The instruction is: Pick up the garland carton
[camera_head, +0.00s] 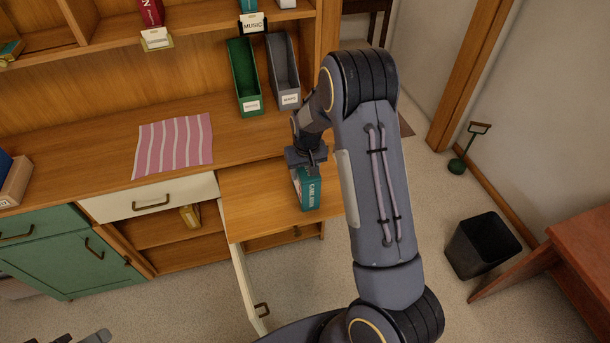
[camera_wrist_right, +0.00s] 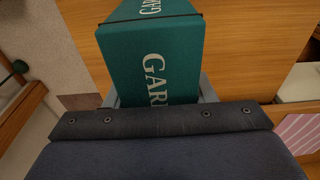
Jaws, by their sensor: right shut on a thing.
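The garland carton (camera_head: 308,196) is a teal box with white lettering. In the head view it is upright below my right gripper (camera_head: 307,168), over a wooden surface (camera_head: 255,205) at the right end of the desk. My right gripper is shut on the carton. In the right wrist view the carton (camera_wrist_right: 155,55) fills the space between the fingers, with "GAR" readable on two faces. I cannot tell whether its base touches the wood. Grey parts at the bottom left edge look like my left gripper (camera_head: 97,337), mostly cut off.
A green bin (camera_head: 243,78) and a grey bin (camera_head: 283,70) stand at the back of the desk. A striped pink cloth (camera_head: 173,145) lies to the left. A white door (camera_head: 247,285) hangs open below. A black wastebasket (camera_head: 481,246) stands on the floor at right.

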